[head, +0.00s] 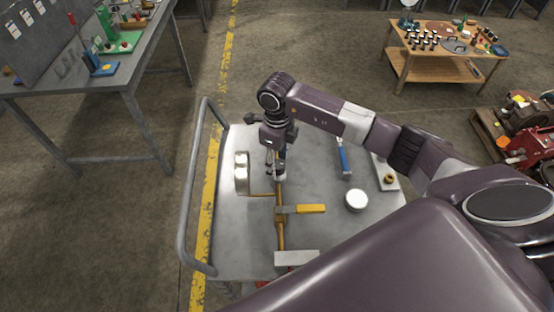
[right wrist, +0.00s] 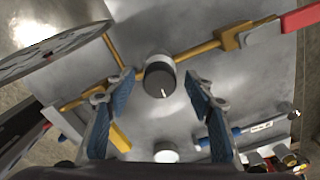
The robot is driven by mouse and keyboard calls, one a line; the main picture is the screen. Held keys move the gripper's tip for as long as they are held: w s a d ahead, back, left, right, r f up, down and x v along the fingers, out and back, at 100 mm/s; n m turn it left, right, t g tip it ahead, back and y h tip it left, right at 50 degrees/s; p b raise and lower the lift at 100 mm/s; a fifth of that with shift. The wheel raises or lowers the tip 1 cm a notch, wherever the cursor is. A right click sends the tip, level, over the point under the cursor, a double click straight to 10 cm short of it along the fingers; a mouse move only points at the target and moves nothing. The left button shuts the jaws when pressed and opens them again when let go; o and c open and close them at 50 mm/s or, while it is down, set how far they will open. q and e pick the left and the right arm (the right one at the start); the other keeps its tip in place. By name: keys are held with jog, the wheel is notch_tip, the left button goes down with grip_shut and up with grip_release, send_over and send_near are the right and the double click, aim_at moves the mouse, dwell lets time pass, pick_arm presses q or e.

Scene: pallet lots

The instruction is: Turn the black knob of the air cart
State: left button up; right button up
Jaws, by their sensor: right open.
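The black knob (right wrist: 158,78) with a white pointer mark and a silvery collar sits on a brass pipe (right wrist: 205,47) in the right wrist view. My right gripper (right wrist: 158,86) is open, its blue-padded fingers on either side of the knob with gaps on both sides; I see no contact. In the head view my right gripper (head: 278,164) hangs over the cart's pipe and largely hides the knob. The air cart (head: 232,245) has a metal top and a rail on its left. My left gripper is not in view.
A round gauge (head: 241,173) stands left of the pipe. A yellow lever (head: 308,209) lies nearer, and a red handle (right wrist: 301,18) is farther along the pipe. A blue-handled tool (head: 344,161) and white round lid (head: 356,200) lie to the right. Workbenches (head: 135,60) stand beyond.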

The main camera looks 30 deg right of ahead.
jog(key=shift+s, duration=0.1)
jog(key=shift+c, duration=0.5)
jog(key=c, duration=1.1)
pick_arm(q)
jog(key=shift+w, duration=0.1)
pick_arm(e)
jog(key=shift+o, duration=0.2)
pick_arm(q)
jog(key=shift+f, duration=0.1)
